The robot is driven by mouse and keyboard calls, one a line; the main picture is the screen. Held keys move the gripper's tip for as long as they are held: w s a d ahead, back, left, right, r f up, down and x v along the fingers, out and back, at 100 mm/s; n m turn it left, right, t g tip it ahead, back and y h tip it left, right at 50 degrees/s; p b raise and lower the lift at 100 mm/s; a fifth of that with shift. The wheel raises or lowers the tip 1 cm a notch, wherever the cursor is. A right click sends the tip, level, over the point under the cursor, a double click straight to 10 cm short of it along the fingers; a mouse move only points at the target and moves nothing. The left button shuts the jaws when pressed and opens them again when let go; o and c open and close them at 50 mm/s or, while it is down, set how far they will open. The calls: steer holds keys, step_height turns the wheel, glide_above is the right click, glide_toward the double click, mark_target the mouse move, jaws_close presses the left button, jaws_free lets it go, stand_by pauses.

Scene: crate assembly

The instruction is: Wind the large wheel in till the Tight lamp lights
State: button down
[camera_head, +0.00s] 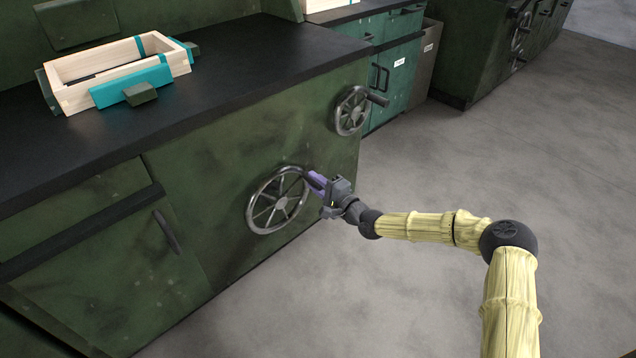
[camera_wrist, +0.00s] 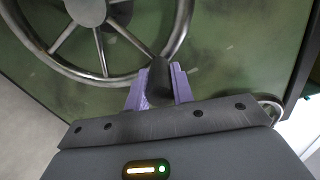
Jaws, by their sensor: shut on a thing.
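The large spoked metal wheel (camera_head: 251,213) stands on the front of the green bench, low down. In the wrist view its rim and spokes (camera_wrist: 128,38) fill the upper left. My gripper (camera_head: 316,182) is at the wheel's upper right edge. Its purple fingers (camera_wrist: 159,86) are shut on the wheel's dark handle (camera_wrist: 160,70), one finger on each side. In the head view the gripper hides the handle. I cannot make out a lamp marked Tight in either view.
A wooden crate (camera_head: 72,69) with teal bands sits on the black bench top (camera_head: 240,65), with dark green blocks beside it. A smaller wheel (camera_head: 338,117) with a handle is higher on the right. Grey floor (camera_head: 440,160) is open around my arm. A cabinet handle (camera_head: 168,231) sticks out at left.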

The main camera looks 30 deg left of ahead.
steer(key=shift+d+f, duration=0.1)
steer(key=c, duration=1.4)
jaws_free()
steer(key=shift+o, duration=1)
steer(key=shift+s, duration=0.1)
steer(key=p+v, duration=0.6)
steer(key=v, duration=1.1)
steer(key=shift+s, duration=0.15)
steer(key=shift+d, duration=0.15)
